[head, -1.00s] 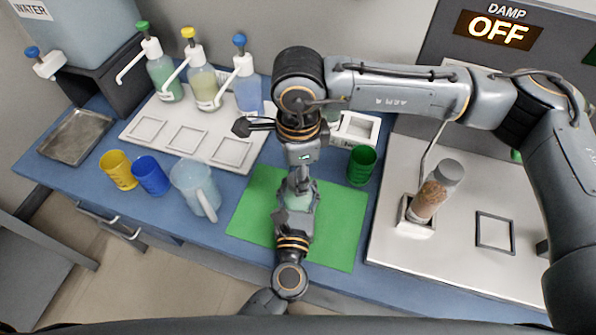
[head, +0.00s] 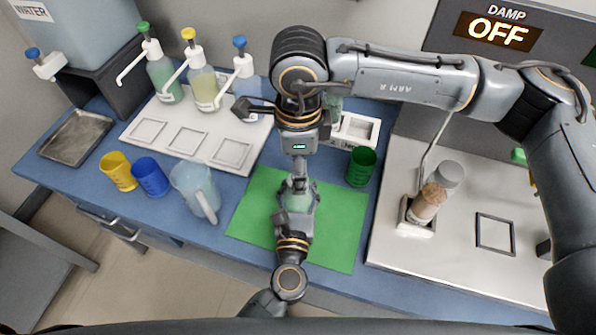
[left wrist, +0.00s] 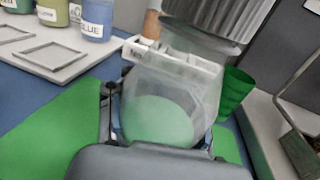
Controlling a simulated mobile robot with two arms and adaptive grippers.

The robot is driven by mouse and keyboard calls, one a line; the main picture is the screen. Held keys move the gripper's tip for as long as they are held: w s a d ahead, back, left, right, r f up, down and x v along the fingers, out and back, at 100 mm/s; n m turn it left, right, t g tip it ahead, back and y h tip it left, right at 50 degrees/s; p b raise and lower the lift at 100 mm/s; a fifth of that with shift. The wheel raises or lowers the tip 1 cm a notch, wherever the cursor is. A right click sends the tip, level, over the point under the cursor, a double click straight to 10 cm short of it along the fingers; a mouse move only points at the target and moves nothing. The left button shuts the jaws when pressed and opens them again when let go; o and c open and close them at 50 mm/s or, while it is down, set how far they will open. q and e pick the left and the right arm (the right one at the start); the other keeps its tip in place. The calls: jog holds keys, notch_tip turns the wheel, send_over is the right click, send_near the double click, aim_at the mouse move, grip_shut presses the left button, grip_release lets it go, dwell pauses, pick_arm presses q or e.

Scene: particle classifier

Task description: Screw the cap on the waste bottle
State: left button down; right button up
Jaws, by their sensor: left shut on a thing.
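The waste bottle (head: 299,201), a clear vessel with pale green liquid, is above the green mat (head: 251,212). My left gripper (head: 296,208) comes up from the bottom of the head view and is shut on the bottle. In the left wrist view the bottle (left wrist: 160,115) stands between the fingers. A grey ribbed cap (left wrist: 215,14) shows at its top; I cannot tell whether it is seated. My right gripper (head: 298,178) points down over the bottle's top. Its fingertips and their opening are too small and hidden to tell.
A white holder (head: 362,128) and a green cup (head: 361,166) stand behind the mat. A clear pitcher (head: 192,184), a blue cup (head: 151,177) and a yellow cup (head: 118,170) are to the left. A tilted brown-filled bottle (head: 428,203) is to the right.

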jog(key=shift+r, duration=0.8)
notch_tip(320, 180, up, 4)
jog(key=n, duration=0.4)
jog(key=shift+f+n, duration=0.25)
jog(key=shift+n, duration=0.15)
send_over(298, 204)
jog(key=w, duration=0.3)
jog(key=shift+s+f, duration=0.15)
jog(key=shift+f, duration=1.9)
jog(key=shift+s+f, duration=0.1)
jog(key=shift+f, duration=1.9)
